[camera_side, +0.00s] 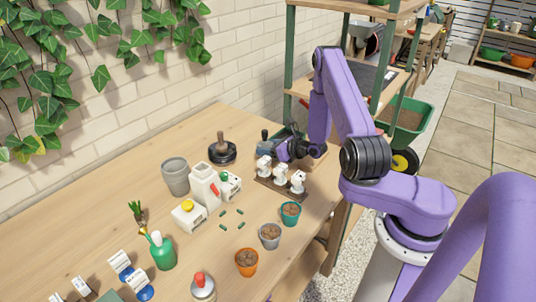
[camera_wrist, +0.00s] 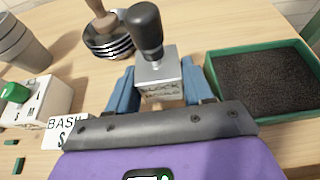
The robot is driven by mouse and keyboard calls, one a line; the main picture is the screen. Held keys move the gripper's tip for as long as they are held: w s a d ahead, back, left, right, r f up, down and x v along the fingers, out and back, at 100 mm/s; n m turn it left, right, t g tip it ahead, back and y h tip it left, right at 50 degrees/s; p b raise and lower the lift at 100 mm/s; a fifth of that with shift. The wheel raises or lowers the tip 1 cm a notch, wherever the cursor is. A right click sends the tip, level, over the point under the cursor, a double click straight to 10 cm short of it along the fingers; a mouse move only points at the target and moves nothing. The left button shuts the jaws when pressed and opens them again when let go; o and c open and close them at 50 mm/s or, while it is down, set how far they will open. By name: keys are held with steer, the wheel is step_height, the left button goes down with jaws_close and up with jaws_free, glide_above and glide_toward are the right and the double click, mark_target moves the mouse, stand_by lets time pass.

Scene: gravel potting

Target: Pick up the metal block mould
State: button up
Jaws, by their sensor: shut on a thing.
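The metal block mould (camera_wrist: 158,78) is a silver block with lettering on its front and a black knob handle (camera_wrist: 146,30) on top. It stands upright in the middle of the wrist view. My gripper (camera_wrist: 157,84) has its blue fingers on the left and right sides of the block, shut on it. In the side view my gripper (camera_side: 285,141) is at the far right of the bench, and the mould's dark knob (camera_side: 265,134) shows just left of it. The mould's base is mostly hidden, so I cannot tell whether it touches the bench.
A green tray of dark soil (camera_wrist: 262,84) lies right of the mould. White pieces on a wooden rack (camera_side: 280,188) stand in front. Small pots (camera_side: 270,238) line the bench's near edge.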

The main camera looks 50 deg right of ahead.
steer(key=s+a+r, duration=0.2)
steer(key=s+r, duration=0.2)
steer(key=s, duration=0.2)
steer(key=s+a+r, duration=0.2)
steer(key=s+r, duration=0.3)
steer(key=s, duration=0.2)
steer(key=shift+a+r, duration=0.25)
steer(key=shift+r, duration=0.05)
